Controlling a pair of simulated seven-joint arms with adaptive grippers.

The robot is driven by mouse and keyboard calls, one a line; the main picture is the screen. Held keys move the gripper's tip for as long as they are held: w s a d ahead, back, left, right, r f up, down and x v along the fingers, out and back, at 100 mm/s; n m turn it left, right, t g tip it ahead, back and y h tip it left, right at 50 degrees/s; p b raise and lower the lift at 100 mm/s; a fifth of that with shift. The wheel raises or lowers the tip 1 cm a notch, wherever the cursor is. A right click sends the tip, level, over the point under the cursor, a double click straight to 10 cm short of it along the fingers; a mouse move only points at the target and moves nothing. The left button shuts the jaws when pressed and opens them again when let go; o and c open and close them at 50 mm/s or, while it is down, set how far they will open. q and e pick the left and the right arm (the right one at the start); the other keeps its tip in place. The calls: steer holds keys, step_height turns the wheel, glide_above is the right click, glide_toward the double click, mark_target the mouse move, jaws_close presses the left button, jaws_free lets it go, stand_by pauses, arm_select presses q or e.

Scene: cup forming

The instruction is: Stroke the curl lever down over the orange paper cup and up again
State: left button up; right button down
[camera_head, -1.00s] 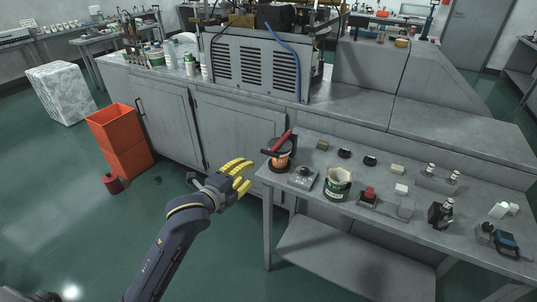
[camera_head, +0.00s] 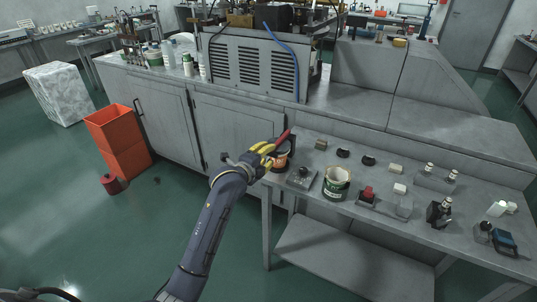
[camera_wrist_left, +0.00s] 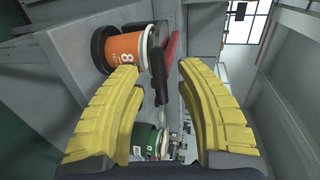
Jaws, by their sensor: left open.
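The orange paper cup (camera_wrist_left: 124,47) stands in a dark holder at the left end of the grey table; in the head view most of the cup (camera_head: 281,160) is hidden behind my left gripper. The red curl lever (camera_head: 284,135) slants up over the cup. In the left wrist view the red lever (camera_wrist_left: 172,48) shows beyond a black bar (camera_wrist_left: 158,75) beside the cup's rim. My left gripper (camera_head: 268,151) is at the cup and lever, its yellow fingers (camera_wrist_left: 160,75) open and apart with nothing clearly held between them. My right gripper is not in view.
A green-labelled can (camera_head: 337,183) and a small grey device (camera_head: 301,178) stand on the table (camera_head: 375,228) near the cup. Several small parts lie further right. Orange crates (camera_head: 122,140) stand on the floor at left.

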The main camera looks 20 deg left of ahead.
arm_select(q)
steer(key=shift+w+d+f, duration=0.1)
steer(key=shift+w, duration=0.45)
steer(key=shift+c, duration=0.4)
jaws_close()
